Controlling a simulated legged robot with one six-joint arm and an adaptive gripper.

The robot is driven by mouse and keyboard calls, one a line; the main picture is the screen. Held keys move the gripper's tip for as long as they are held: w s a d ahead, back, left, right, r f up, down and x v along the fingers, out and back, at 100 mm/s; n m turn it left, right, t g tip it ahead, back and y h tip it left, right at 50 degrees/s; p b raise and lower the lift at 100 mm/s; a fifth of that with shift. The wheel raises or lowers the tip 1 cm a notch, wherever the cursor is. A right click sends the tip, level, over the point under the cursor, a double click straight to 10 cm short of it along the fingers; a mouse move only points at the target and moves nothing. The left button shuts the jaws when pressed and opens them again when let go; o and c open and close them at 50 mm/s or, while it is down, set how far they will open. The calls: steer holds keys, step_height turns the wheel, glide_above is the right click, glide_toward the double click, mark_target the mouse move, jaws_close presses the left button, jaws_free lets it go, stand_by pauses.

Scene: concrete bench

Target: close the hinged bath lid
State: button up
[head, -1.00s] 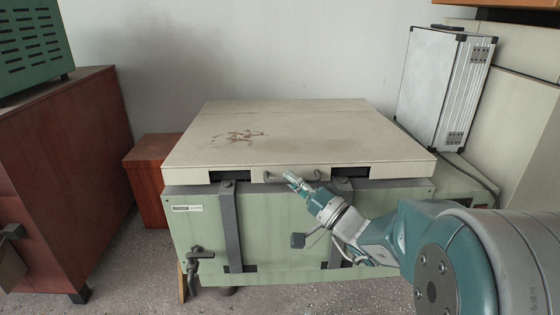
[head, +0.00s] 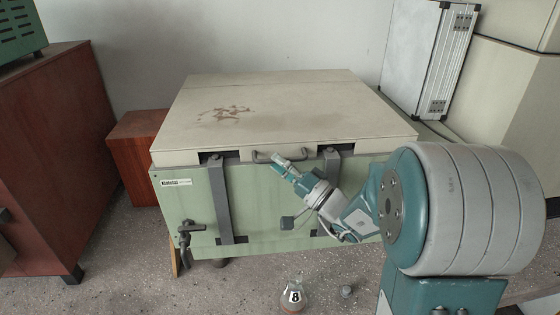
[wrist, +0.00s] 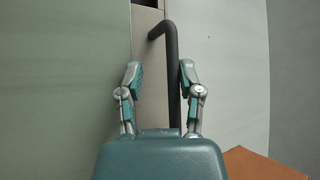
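The bath lid (head: 300,105) is a broad cream slab with a brown stain. It lies level over the pale green bath box (head: 275,200), and I see no clear gap along its front edge. A grey bar handle (head: 262,156) is on the lid's front edge, between two dark notches. My gripper (head: 280,159) is at this handle, reaching in from the lower right. In the wrist view the two fingers (wrist: 160,72) are spread. The dark handle bar (wrist: 172,70) runs between them, nearer the right finger. Whether a finger touches it I cannot tell.
A flask labelled 8 (head: 292,294) stands on the floor in front of the box. A brown cabinet (head: 50,165) is at left, with a small brown box (head: 137,150) behind. A silver case (head: 428,60) leans at back right. Floor at front left is clear.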

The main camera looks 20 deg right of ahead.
steer(key=shift+r, duration=0.25)
steer(key=shift+d, duration=0.1)
steer(key=v, duration=1.2)
steer(key=shift+f, duration=0.3)
steer(key=shift+a, duration=0.2)
